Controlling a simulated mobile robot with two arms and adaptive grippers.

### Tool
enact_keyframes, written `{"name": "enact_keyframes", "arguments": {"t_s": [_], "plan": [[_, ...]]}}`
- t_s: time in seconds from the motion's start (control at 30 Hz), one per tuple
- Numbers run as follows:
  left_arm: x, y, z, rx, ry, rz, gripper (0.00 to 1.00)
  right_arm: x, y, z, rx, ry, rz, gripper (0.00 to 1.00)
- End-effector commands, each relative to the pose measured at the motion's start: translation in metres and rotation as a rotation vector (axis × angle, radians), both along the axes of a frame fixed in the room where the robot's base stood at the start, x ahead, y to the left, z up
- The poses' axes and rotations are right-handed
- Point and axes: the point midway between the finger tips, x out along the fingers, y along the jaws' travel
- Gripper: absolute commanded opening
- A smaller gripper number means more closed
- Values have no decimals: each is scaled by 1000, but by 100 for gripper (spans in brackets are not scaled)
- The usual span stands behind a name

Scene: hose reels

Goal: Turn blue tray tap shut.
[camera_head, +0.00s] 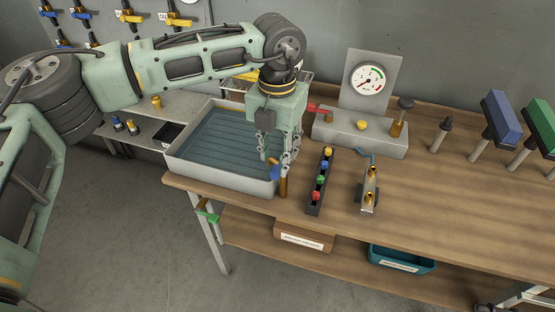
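The tray (178,172) is a pale, shallow tank of water at the left end of the wooden bench. A blue tap handle (275,173) shows at its front right corner, beside an upright brown-orange post (283,187). My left gripper (275,164) points down over this corner. Its fingers are apart, with the blue handle low between or just behind them. I cannot tell whether either finger touches it. The fingers partly hide the tap body. My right gripper is not in view.
A dark block with coloured knobs (315,205) and a brass valve fitting (370,190) stand just right of the gripper. A gauge stand (378,138) is behind them. Blue (501,118) and green blocks on posts stand far right. The bench front right is clear.

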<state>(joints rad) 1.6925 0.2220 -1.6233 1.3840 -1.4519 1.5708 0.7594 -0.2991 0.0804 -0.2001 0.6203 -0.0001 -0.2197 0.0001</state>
Motion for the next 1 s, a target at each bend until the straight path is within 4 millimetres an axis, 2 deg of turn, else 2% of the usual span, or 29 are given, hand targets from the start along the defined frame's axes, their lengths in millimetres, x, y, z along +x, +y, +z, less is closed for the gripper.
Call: {"name": "enact_keyframes", "arguments": {"t_s": [0.13,0.3,0.57,1.0], "plan": [[-1,0,-21,-1,4,-1,34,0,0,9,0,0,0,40],[-1,-1,-34,-2,2,-2,34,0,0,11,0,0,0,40],[-1,-1,-37,-3,1,-3,34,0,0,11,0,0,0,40],[-1,-1,-37,-4,2,-3,0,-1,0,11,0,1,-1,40]]}}
